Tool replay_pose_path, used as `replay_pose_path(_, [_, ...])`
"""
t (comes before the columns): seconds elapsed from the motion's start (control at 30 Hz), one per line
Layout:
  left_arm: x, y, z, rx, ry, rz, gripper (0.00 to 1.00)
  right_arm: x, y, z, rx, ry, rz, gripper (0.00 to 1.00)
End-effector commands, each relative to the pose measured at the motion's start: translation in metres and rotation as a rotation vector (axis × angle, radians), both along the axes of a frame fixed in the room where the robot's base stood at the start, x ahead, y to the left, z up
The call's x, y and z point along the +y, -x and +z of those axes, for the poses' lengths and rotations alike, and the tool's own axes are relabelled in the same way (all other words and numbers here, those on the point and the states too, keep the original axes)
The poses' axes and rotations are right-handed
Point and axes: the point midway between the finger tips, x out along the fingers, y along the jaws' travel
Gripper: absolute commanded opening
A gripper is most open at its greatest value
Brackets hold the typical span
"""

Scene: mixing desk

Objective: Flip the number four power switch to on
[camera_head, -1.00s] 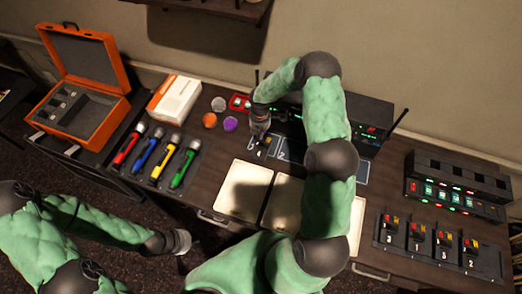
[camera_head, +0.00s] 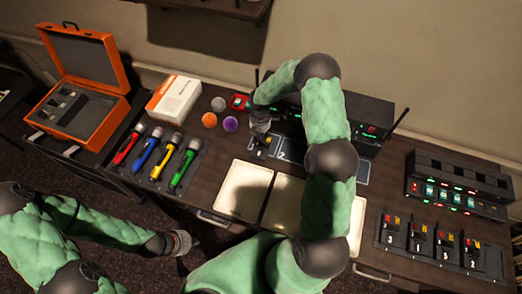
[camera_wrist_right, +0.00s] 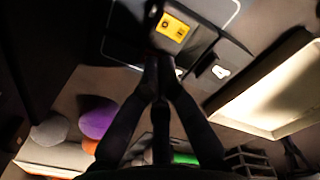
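A black box with a yellow label (camera_head: 266,139) lies on a dark outlined mat on the desk. In the right wrist view the yellow label (camera_wrist_right: 173,27) is just beyond my fingertips. My right gripper (camera_head: 260,124) is beside this box; its fingers (camera_wrist_right: 160,72) are together in the wrist view, at or near the box's edge. I cannot tell whether they touch it. Its number is not readable here. Several numbered black units (camera_head: 418,239) stand in a rack at the front right. My left gripper (camera_head: 182,243) is low at the left, off the desk; its fingers are too small to judge.
An orange case (camera_head: 97,52) stands open at far left. Colored microphones (camera_head: 158,160) lie near a white box (camera_head: 174,98). Grey, orange and purple balls (camera_head: 230,124) sit left of my right gripper. Pale panels (camera_head: 243,188) lie in front. A lit receiver (camera_head: 455,188) stands right.

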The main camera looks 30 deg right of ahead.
Motion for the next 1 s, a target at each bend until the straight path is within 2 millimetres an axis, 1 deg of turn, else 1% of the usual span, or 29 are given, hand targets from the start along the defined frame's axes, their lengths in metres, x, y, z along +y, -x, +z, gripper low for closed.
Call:
replay_pose_path(0.07, [0.0,0.0,0.001,0.0,0.0,0.0,0.0,0.001,0.001,0.0,0.003,-0.001,0.001,0.0])
replay_pose_path(0.17, [0.0,0.0,0.005,0.0,0.0,0.0,0.0,0.001,0.001,0.005,0.003,-0.001,0.0,0.0])
replay_pose_path(1.0, [0.0,0.0,0.044,0.0,0.0,0.0,0.0,0.0,0.001,0.064,0.002,-0.001,0.001,0.0])
